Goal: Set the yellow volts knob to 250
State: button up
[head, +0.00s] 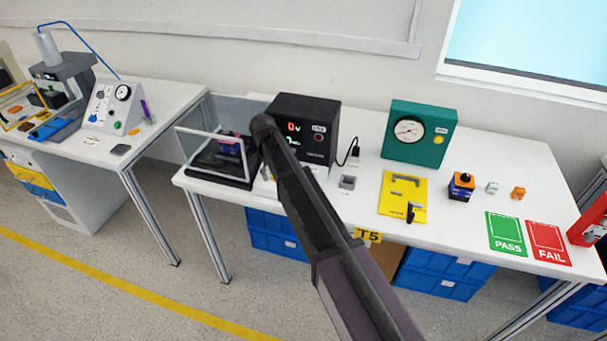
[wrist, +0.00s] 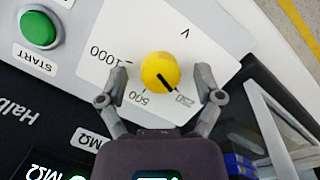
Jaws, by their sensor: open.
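The yellow volts knob (wrist: 160,72) is in the middle of the wrist view, on a white panel marked V. Its dark pointer line slants to the lower right and appears to point toward the 250 label (wrist: 184,99). The 500 label (wrist: 140,98) is to its lower left and the 1000 label (wrist: 103,54) to its left. My gripper (wrist: 162,80) is open, with one finger on each side of the knob and gaps visible between fingers and knob. In the head view, my arm hides the knob; the black tester (head: 318,147) stands behind it, its display showing a red 0.
A green START button (wrist: 38,30) is on the same panel. A clear-walled box (head: 213,150) stands left of the tester. A teal gauge box (head: 420,148), a yellow plate (head: 392,205) and small parts are to the right on the white table (head: 470,160).

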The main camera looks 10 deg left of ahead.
jog(key=shift+m, duration=0.4)
jog(key=shift+m+y, duration=0.4)
jog(key=shift+m, duration=0.5)
jog(key=shift+r+p, duration=0.4)
jog(key=shift+p, duration=0.1)
notch_tip(320, 180, up, 13)
jog(key=p, duration=1.3)
jog(key=s+d+f+m+b, duration=0.1)
jog(key=s+d+m, duration=0.1)
jog(key=d, duration=0.7)
jog(key=s+d+f+m+y+b, duration=0.1)
jog(key=s+d+f+m+b, duration=0.1)
jog(key=d, duration=0.7)
jog(key=s+d+f+m+b, duration=0.1)
jog(key=s+d+m, duration=0.2)
jog(key=d, duration=0.7)
jog(key=shift+f+t+b, duration=0.3)
jog(key=shift+f+b, duration=0.1)
jog(key=s+d+n, duration=0.1)
jog(key=s+d, duration=0.4)
jog(key=d, duration=0.2)
jog(key=s+d+n+g, duration=0.1)
jog(key=s+d+n, duration=0.1)
jog(key=s+d, duration=0.3)
jog(key=d, duration=0.3)
jog(key=shift+d, duration=0.25)
